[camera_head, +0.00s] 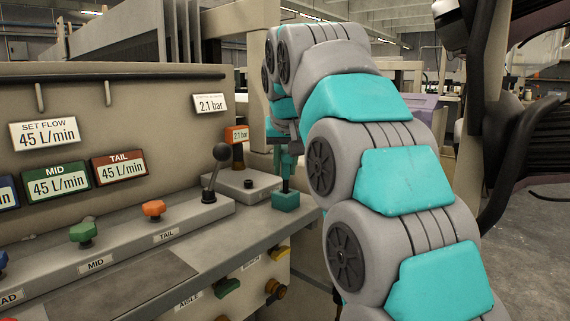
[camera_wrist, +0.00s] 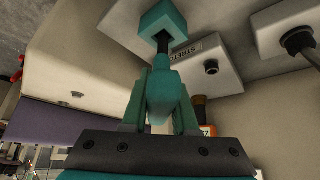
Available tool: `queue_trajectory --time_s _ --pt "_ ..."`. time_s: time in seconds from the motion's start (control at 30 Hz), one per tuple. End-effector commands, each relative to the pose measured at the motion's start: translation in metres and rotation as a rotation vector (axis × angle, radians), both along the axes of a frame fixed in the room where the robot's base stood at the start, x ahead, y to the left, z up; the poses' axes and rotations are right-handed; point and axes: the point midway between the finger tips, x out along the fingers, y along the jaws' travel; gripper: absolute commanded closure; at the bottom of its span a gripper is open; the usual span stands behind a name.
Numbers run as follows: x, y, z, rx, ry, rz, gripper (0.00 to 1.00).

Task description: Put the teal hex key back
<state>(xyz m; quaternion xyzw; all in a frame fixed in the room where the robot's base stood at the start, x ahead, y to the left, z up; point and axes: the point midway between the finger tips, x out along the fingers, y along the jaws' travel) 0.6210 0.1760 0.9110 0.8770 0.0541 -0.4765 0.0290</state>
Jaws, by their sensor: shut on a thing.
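The teal hex key (camera_wrist: 165,95) has a teal handle and a dark shaft. My gripper (camera_wrist: 162,105) is shut on its handle, one finger on each side. The teal block-shaped holder (camera_head: 286,201) sits on the right end of the ledge; it also shows in the wrist view (camera_wrist: 155,17). In the head view my gripper (camera_head: 287,150) is right above the holder and the shaft points down to it. In the wrist view the shaft end lines up with the holder's dark opening. I cannot tell how deep it sits.
Beside the holder is a low grey box with a black socket (camera_head: 248,184). An orange-topped gauge post (camera_head: 237,135) and a black-knobbed lever (camera_head: 215,170) stand to the left. Green (camera_head: 83,232) and orange (camera_head: 153,209) knobs line the console. Open floor lies at the right.

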Motion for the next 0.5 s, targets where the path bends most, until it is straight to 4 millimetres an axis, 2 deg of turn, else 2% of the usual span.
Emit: queue_trajectory --time_s 0.27,0.3,0.5 --pt "0.000 0.000 -0.014 0.000 0.003 0.000 1.00" --pt "0.000 0.000 -0.014 0.000 0.003 0.000 0.72" --pt "0.000 0.000 -0.013 0.000 0.002 0.000 0.49"
